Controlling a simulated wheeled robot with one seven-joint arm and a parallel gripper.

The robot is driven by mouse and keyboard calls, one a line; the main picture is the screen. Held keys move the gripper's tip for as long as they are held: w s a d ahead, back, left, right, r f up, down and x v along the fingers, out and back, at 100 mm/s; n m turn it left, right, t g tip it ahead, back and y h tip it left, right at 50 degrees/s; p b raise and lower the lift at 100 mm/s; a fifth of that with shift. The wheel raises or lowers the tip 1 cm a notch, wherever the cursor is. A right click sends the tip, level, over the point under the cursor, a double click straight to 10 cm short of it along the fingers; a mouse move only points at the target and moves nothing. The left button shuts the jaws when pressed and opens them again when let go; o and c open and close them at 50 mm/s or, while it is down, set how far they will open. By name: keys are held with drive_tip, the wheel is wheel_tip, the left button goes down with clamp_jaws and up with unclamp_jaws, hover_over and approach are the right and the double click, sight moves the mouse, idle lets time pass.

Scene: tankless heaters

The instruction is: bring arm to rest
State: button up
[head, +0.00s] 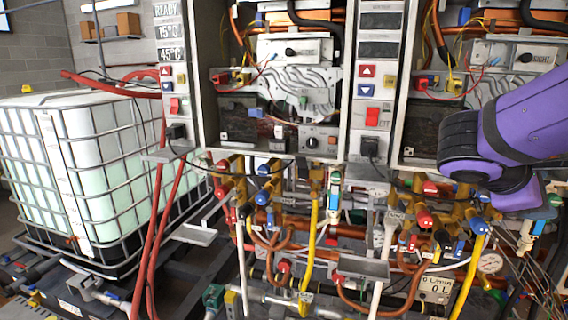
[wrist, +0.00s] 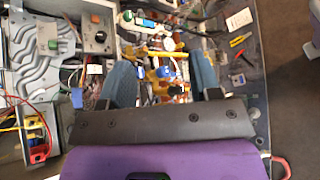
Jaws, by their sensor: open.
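My arm (head: 510,125), purple with a dark joint, reaches in from the right edge of the head view, in front of the right-hand heater unit. I cannot make out its fingers there. In the wrist view, my gripper (wrist: 162,78) shows two blue-grey fingers set wide apart, with nothing held between them. Beyond the fingers lie valves and pipes, including a yellow part (wrist: 163,72) and a blue one; I see no clear contact with them.
Open heater units stand side by side, with a red switch (head: 372,116) on the panel between them. Below are crowded valves, pipes and a pressure gauge (head: 490,262). A caged white tank (head: 95,125) stands at left. In the wrist view, bare dark floor (wrist: 285,75) lies at right.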

drive_tip(key=s+a+m+t+y, duration=0.3)
drive_tip(key=s+a+m+y, duration=0.4)
drive_tip(key=y, duration=0.5)
drive_tip(key=a+m, duration=0.2)
drive_tip(key=m, duration=0.1)
drive_tip(key=shift+s+a+f, duration=0.25)
drive_tip(key=shift+a, duration=0.05)
